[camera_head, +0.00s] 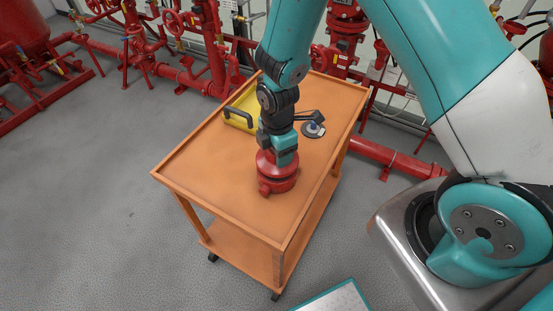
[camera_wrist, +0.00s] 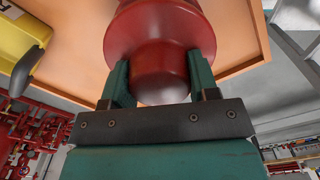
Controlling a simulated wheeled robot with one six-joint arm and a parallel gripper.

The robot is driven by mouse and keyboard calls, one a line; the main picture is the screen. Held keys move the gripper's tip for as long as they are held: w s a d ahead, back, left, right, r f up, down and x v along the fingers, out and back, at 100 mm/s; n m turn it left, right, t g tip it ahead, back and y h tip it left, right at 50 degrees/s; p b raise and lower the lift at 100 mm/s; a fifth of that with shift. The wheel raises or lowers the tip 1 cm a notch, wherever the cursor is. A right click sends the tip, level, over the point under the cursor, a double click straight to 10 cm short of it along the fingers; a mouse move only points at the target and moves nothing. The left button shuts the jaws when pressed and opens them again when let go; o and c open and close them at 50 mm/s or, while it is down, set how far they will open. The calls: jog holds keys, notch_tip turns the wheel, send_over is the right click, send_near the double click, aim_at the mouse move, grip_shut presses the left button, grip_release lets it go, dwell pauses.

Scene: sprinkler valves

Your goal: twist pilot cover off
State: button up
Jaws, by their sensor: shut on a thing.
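A red valve body (camera_head: 277,182) with a wide round flange stands upright on the orange cart, with a short side outlet near its base. My gripper (camera_head: 280,156) points down onto its top from above. In the wrist view, the narrower red cylinder, which looks like the pilot cover (camera_wrist: 161,66), sits against the wider red flange (camera_wrist: 160,28). The two green fingers of my gripper (camera_wrist: 160,82) are shut on opposite sides of this cylinder. In the head view my gripper and wrist hide most of the cover. Whether it is loose from the body cannot be told.
The orange cart top (camera_head: 210,160) has a raised rim and is clear at the front and left. A yellow case (camera_head: 243,107) with a dark handle lies behind my wrist. Red pipes (camera_head: 180,76) stand behind.

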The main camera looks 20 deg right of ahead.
jog(key=shift+r+p, duration=0.8)
jog(key=shift+r, duration=0.4)
